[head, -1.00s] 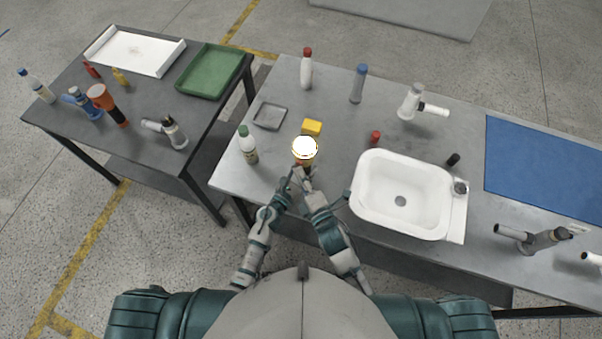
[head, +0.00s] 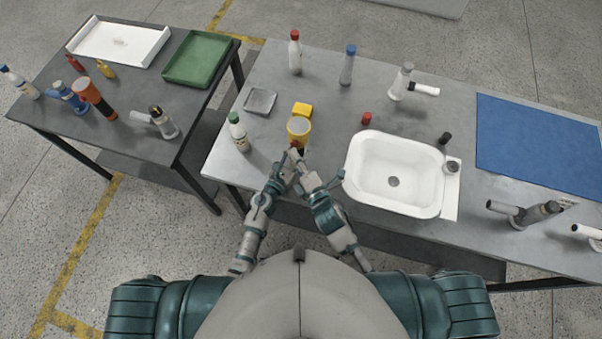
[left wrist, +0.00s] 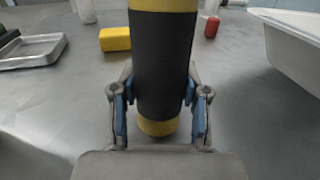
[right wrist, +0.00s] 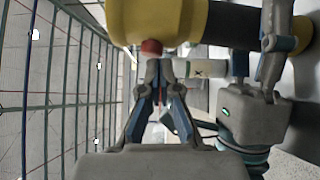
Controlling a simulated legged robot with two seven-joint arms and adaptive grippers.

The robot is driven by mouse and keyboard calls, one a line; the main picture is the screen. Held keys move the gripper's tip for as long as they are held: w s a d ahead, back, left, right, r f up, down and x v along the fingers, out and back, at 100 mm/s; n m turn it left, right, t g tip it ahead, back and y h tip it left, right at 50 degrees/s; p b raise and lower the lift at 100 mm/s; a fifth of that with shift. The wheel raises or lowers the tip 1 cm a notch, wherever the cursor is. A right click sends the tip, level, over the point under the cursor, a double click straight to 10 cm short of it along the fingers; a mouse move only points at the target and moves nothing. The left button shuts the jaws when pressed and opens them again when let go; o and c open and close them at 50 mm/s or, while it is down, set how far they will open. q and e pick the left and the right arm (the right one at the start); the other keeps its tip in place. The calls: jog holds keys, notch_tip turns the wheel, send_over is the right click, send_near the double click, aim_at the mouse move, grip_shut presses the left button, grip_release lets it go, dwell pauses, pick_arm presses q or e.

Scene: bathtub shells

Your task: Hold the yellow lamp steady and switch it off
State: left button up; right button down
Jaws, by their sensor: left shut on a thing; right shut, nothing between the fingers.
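In the right wrist view the lamp's yellow head (right wrist: 165,18) carries a red button (right wrist: 152,47). My right gripper (right wrist: 163,68) is shut and empty, its tips right at the button; I cannot tell whether they touch. In the head view my right gripper (head: 293,153) is at the lamp's near side.
A yellow block (head: 302,109) lies just behind the lamp. A green-capped bottle (head: 238,132) and a grey tray (head: 260,101) are to its left. A white basin (head: 349,182) stands to the right, beside my right arm.

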pick_arm(q)
jog(key=shift+s+f, duration=0.1)
jog(key=shift+f, duration=0.1)
pick_arm(e)
jog(key=s+a+v, duration=0.1)
jog(key=v, duration=1.1)
jog(key=shift+a, duration=0.35)
jog(key=shift+s, duration=0.1)
pick_arm(q)
jog(key=o, duration=1.3)
jog(key=shift+o, duration=0.2)
